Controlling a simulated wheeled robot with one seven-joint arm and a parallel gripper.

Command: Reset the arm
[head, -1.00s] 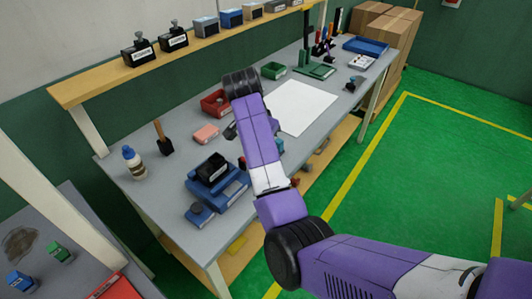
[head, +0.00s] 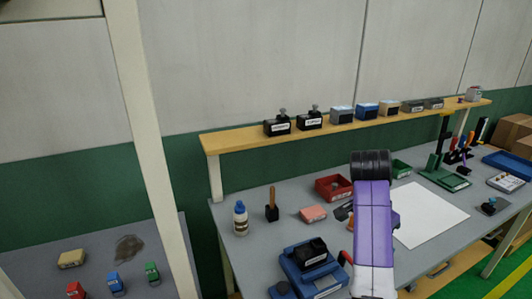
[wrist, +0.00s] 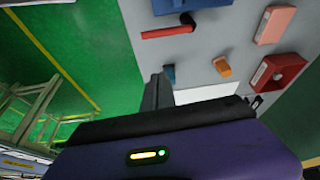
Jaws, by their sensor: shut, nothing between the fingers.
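My purple and white arm reaches up over the grey workbench (head: 262,231) in the head view, with a black wrist joint at its top. My gripper (head: 344,211) shows as a small dark shape left of the arm, over the bench near the white sheet (head: 430,215). In the wrist view my gripper (wrist: 157,90) is shut and empty, its dark fingers together. The fingers show beside a small blue object (wrist: 169,73) and an orange block (wrist: 222,66). Part of the bench is hidden behind my arm.
A red bin (head: 333,188), a pink block (head: 313,214), blue trays (head: 318,272), a glue bottle (head: 240,218) and a brush (head: 272,205) stand on the bench. A wooden shelf (head: 236,140) with several small boxes runs behind. A post (head: 150,150) rises at left.

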